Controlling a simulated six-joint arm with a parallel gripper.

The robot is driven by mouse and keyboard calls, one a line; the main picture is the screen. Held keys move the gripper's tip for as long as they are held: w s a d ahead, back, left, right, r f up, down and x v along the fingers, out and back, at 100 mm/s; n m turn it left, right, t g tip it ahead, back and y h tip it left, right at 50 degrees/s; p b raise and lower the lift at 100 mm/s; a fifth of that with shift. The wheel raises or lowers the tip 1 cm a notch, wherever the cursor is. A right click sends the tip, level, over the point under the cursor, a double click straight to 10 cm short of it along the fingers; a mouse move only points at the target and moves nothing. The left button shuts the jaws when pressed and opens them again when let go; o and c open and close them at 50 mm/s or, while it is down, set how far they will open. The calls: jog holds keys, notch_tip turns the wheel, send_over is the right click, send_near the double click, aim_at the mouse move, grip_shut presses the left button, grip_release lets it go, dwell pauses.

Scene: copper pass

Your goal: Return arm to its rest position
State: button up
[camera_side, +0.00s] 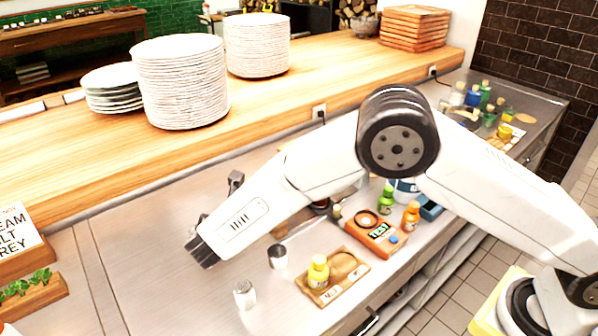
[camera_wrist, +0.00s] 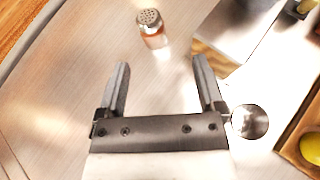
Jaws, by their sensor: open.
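My arm reaches over the steel counter (camera_side: 150,262) from the right in the side view. My gripper (camera_side: 214,217) hangs above the counter, left of the small metal cup (camera_side: 278,257). In the wrist view my gripper (camera_wrist: 160,62) has its two fingers spread wide. Nothing is between the fingers. A shaker with a perforated metal lid (camera_wrist: 151,28) stands beyond the fingertips, apart from them. A round metal thing (camera_wrist: 249,121) shows just right of the right finger.
A salt shaker (camera_side: 244,294) stands on the counter near the front. A wooden board (camera_side: 333,275) with a yellow bottle (camera_side: 318,271) lies right of it. An orange device (camera_side: 373,235) and several bottles sit under my arm. Plate stacks (camera_side: 180,85) stand on the raised wooden shelf (camera_side: 60,165).

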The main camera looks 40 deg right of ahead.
jog(key=s+d+r+m+g+y, duration=0.2)
jog(key=s+d+m+g+y, duration=0.1)
jog(key=s+d+m, duration=0.7)
jog(key=s+d+r+m+g+y, duration=0.2)
jog(key=s+d+m+y, duration=0.4)
jog(key=s+d+m, duration=0.5)
jog(key=s+m+g, duration=0.1)
jog(key=s+m, duration=0.2)
jog(key=m, duration=0.2)
jog(key=shift+s+d, duration=0.2)
jog(key=shift+d, duration=0.05)
